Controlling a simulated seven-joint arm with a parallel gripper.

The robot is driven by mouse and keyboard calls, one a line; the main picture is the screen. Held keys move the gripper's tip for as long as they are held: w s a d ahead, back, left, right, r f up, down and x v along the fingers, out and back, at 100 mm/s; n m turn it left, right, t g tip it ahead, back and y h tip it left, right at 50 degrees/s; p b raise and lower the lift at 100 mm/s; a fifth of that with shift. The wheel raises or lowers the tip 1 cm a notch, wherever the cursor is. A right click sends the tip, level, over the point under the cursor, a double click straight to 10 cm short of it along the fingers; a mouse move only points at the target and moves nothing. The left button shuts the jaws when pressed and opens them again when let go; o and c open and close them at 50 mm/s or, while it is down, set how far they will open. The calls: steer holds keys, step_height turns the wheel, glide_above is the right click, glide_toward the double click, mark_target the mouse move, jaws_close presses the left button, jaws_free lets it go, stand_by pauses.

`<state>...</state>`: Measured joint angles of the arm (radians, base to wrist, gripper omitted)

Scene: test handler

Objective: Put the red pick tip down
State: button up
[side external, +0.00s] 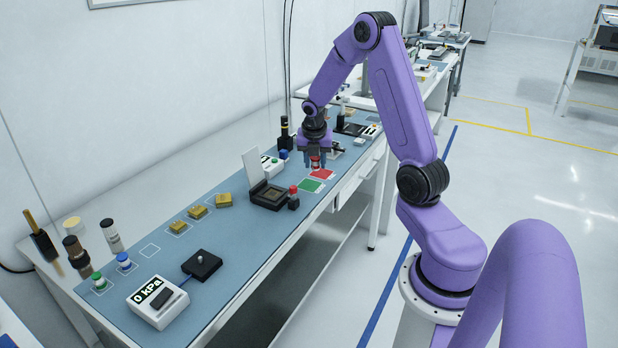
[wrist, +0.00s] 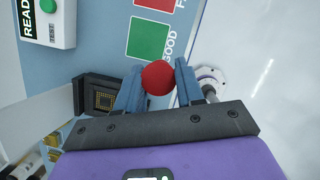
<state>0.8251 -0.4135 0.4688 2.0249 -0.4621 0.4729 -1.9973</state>
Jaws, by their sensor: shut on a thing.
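My gripper (side external: 315,163) is shut on the red pick tip (wrist: 158,77), which shows as a round red top between the two blue fingers in the wrist view. A green-topped tip (side external: 99,281) and a blue-topped tip (side external: 123,261) stand at the near left of the mat. An empty white outlined square (side external: 150,250) lies beside the blue one.
The green GOOD pad (wrist: 149,38) and red pad (side external: 322,174) lie close to my gripper. Gold blocks (side external: 197,212), a black block (side external: 202,264) and a 0 kPa gauge (side external: 158,302) stand farther left.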

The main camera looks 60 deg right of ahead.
glide_above(309, 184)
steer(key=a, duration=0.1)
steer(key=f, duration=0.2)
steer(key=s+f, duration=0.1)
steer(key=f, duration=0.1)
steer(key=shift+a+f, duration=0.1)
steer(key=shift+f, duration=0.2)
steer(key=shift+w+f, duration=0.2)
steer(key=shift+f, duration=1.5)
steer(key=o, duration=1)
steer(key=shift+f, duration=0.15)
